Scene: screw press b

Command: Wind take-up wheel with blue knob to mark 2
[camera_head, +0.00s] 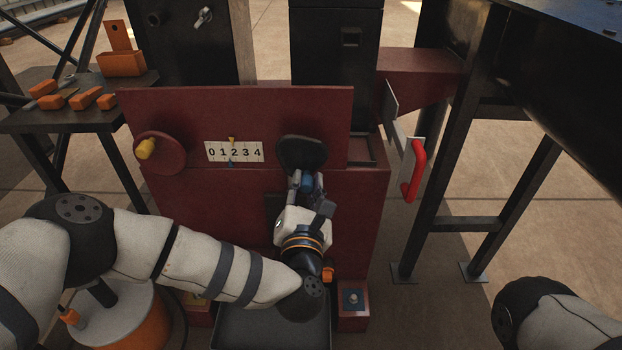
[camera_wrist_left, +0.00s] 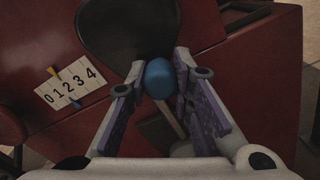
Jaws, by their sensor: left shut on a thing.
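The dark take-up wheel (camera_head: 303,152) is on the front of the red press, right of the scale; it also shows in the left wrist view (camera_wrist_left: 118,30). Its blue knob (camera_head: 307,183) sits at the wheel's lower edge. My left gripper (camera_wrist_left: 160,80) is shut on the blue knob (camera_wrist_left: 159,77), one finger on each side. The white scale (camera_head: 234,152) reads 0 to 4. Its blue pointer (camera_head: 230,164), below the numbers, is close to 2. A yellow pointer (camera_head: 232,139) is above, also near 2. My right gripper is out of view.
Left of the scale is a red wheel (camera_head: 172,153) with a yellow knob (camera_head: 146,148). A red handle (camera_head: 414,170) hangs at the right. A dark side table (camera_head: 75,118) with orange parts is at the left. A dark tray (camera_head: 270,328) is below my left arm.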

